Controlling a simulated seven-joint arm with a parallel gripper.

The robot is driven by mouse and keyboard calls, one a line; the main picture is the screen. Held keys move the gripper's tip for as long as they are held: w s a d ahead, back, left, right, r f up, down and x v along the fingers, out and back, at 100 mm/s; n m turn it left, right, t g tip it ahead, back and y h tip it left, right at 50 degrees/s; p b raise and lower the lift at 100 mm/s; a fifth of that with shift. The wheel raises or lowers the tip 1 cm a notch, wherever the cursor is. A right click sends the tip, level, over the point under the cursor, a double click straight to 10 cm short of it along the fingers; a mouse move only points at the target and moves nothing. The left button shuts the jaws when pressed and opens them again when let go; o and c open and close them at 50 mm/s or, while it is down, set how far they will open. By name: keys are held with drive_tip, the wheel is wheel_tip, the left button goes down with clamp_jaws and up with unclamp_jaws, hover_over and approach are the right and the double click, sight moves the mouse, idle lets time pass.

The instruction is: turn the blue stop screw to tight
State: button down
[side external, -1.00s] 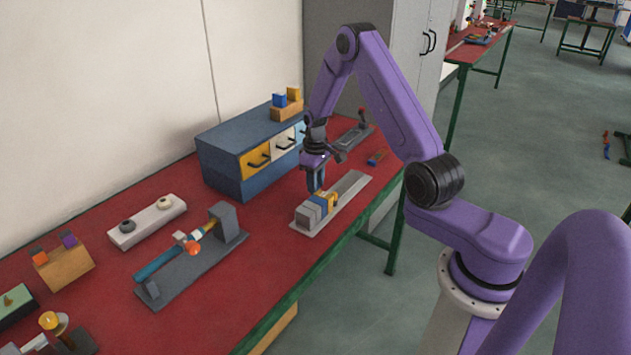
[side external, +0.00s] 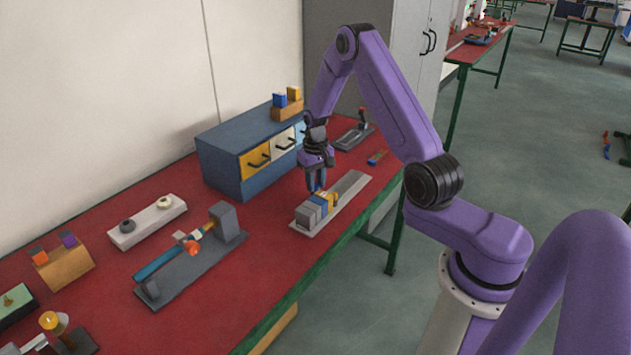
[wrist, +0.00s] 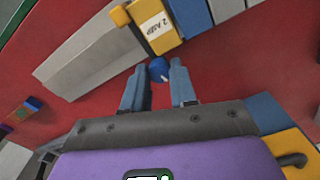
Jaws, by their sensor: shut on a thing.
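In the side view my gripper (side external: 316,188) points down beside the yellow block (side external: 332,199); the screw is hidden there. The label text is too small to read surely.
The block stands with blue and grey blocks (side external: 306,214) on a grey rail (side external: 350,187). A blue drawer cabinet (side external: 222,165) stands close behind my gripper. A grey fixture with a blue rod (side external: 160,262) lies to the left. Red tabletop is bare between them.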

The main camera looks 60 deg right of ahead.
sight(316, 185)
drive_tip(key=shift+m, duration=1.3)
drive_tip(key=c, duration=0.9)
unclamp_jaws()
drive_tip(key=shift+r, duration=0.1)
wheel_tip(316, 185, up, 17)
drive_tip(key=shift+r, duration=0.15)
